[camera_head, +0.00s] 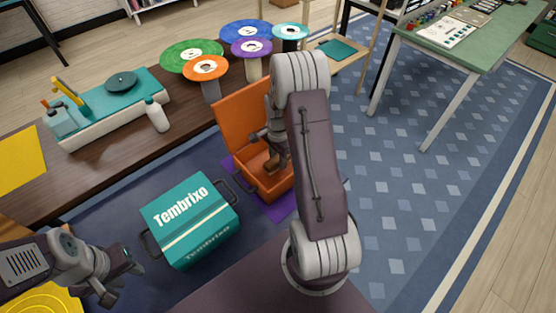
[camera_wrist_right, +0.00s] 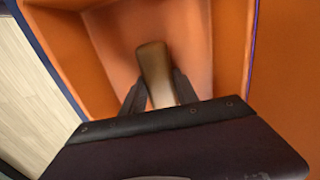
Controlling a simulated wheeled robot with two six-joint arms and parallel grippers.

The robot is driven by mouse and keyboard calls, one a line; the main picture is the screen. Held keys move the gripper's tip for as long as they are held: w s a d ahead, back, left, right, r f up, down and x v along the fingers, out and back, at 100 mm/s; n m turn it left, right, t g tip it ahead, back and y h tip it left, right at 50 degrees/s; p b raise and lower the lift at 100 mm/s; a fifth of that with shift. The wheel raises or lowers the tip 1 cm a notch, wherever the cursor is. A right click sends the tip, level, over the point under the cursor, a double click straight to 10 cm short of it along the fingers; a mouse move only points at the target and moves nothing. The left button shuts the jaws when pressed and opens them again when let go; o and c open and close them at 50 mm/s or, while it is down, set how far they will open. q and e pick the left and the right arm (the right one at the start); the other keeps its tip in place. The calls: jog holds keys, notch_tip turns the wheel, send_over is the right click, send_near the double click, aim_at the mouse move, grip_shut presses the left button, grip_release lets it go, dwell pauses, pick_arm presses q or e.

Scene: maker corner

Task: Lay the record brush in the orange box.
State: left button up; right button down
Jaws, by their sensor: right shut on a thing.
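The orange box (camera_head: 251,178) stands open in the middle of the head view, its lid raised at the back. Its orange inner walls fill much of the right wrist view (camera_wrist_right: 233,50). My right gripper (camera_head: 271,163) reaches down into the box opening. It is shut on the record brush, whose brown wooden body shows between the fingers in the right wrist view (camera_wrist_right: 154,68). The brush is at or inside the box; whether it touches the floor of the box I cannot tell. My left gripper (camera_head: 120,277) is at the lower left, away from the box; its finger gap is unclear.
A teal Tembrixo case (camera_head: 190,222) with dark handles stands left of the orange box. A wooden table (camera_head: 110,170) behind holds a teal record player (camera_head: 110,112), a white bottle (camera_head: 156,115) and several coloured disc stands. A purple mat (camera_head: 278,208) lies under the box.

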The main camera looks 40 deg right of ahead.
jog(key=shift+f, duration=0.2)
jog(key=c, duration=0.9)
grip_release()
